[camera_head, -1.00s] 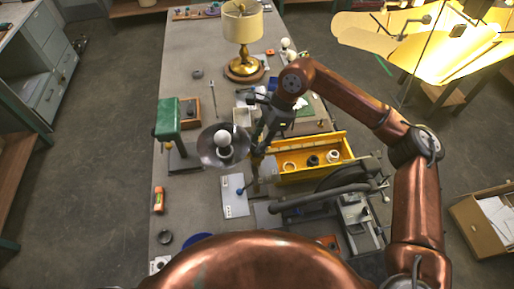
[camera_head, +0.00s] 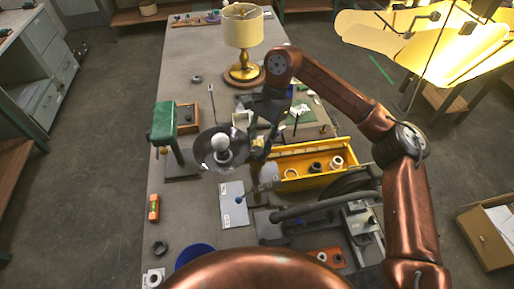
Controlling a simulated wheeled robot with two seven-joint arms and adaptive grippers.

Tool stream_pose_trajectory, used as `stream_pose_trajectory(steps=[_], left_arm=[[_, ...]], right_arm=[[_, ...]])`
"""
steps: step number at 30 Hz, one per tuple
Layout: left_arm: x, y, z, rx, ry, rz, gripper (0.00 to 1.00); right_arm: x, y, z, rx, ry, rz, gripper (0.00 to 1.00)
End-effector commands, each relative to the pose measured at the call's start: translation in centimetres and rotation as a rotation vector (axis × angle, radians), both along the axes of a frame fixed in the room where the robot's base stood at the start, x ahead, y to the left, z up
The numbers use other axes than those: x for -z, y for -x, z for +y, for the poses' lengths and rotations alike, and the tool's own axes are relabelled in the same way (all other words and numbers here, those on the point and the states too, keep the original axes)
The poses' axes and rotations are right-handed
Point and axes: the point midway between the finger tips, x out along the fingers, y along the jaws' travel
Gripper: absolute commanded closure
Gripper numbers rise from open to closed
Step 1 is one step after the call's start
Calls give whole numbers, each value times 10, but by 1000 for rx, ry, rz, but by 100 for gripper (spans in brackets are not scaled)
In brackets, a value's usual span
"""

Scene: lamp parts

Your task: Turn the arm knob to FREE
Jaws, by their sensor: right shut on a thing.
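A desk lamp with a round dark metal shade (camera_head: 209,160) and a white bulb (camera_head: 220,143) stands at the middle of the bench, its open side facing up. My right gripper (camera_head: 263,148) points down just right of the shade, at the lamp's jointed arm. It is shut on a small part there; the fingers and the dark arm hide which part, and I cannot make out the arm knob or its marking. A grey plate with a white label (camera_head: 234,211) lies below the lamp, with a small blue spot on it. My left gripper is not in view.
A yellow bin (camera_head: 307,178) holding rings stands close right of my right gripper. A green-topped stand (camera_head: 164,122) is left of the shade. A brass lamp (camera_head: 243,40) stands behind. The bench's left front is fairly open around an orange level (camera_head: 153,208).

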Motion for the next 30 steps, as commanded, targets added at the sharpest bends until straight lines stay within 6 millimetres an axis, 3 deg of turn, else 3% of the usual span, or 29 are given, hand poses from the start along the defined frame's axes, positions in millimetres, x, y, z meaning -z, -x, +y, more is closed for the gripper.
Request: stream_pose_trajectory(steps=[13,14,16,25,30], left_arm=[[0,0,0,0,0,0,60],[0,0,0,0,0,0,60],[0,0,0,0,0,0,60],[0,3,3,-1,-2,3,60],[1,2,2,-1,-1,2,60]], right_arm=[[-2,-2,0,-6,-2,-4,93],[-2,-2,0,-5,-2,-4,68],[-2,-2,0,-6,-2,-4,63],[-2,-1,0,-7,-1,-2,61],[-16,-6,-4,-6,-1,-3,61]])
